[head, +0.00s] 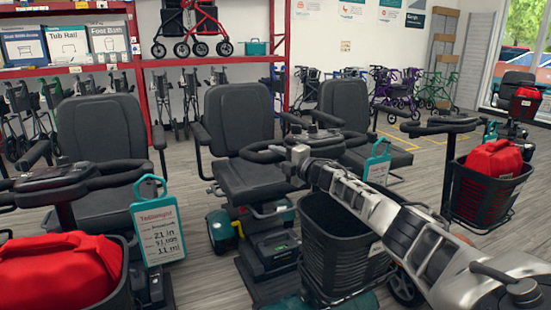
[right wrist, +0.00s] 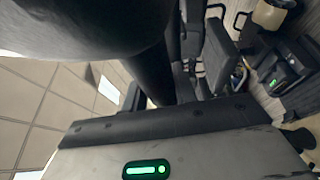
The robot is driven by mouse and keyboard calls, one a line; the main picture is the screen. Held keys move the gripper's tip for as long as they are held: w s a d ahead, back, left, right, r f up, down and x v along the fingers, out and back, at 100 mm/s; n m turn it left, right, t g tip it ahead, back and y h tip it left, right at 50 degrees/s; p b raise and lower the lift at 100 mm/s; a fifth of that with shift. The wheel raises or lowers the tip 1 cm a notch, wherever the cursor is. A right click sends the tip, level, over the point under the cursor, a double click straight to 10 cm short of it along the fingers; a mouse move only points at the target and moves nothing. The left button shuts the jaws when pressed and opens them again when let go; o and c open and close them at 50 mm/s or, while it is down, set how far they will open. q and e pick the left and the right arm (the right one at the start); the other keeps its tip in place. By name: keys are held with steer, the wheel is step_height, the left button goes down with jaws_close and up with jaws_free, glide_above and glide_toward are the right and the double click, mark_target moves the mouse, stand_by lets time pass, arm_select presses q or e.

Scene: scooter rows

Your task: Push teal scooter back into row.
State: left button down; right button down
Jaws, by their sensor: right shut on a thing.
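The teal scooter stands in the middle of the head view, with a dark grey seat (head: 238,125), teal body panels (head: 222,228) and an empty black front basket (head: 345,245). Its black handlebar (head: 262,152) faces me. In the right wrist view a large dark shape, probably part of the handlebar (right wrist: 85,25), fills the upper left; the fingertips are hidden there. My left gripper is not in view.
A scooter on the left has a red bag (head: 60,272) in its basket and a teal-edged price tag (head: 158,230). On the right, another basket (head: 490,190) holds a red bag (head: 493,160). Yellow floor lines (head: 400,142) lie behind. Red shelving (head: 285,50) stands at the back.

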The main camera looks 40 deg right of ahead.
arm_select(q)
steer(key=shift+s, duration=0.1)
arm_select(e)
steer(key=shift+s+d, duration=0.1)
steer(key=c, duration=1.1)
jaws_free()
steer(key=shift+s+f, duration=0.1)
steer(key=shift+s, duration=0.4)
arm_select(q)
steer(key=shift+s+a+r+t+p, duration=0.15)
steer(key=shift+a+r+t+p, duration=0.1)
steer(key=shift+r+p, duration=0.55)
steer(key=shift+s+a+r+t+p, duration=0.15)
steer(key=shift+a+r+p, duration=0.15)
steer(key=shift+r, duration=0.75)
arm_select(e)
steer(key=shift+s+d+f, duration=0.1)
steer(key=shift+s+d, duration=0.05)
steer(key=shift+s, duration=2.35)
steer(key=shift+s+d, duration=0.2)
steer(key=shift+s, duration=2.25)
steer(key=shift+s+d+f, duration=0.1)
steer(key=shift+s+d, duration=0.05)
steer(key=shift+s, duration=2.35)
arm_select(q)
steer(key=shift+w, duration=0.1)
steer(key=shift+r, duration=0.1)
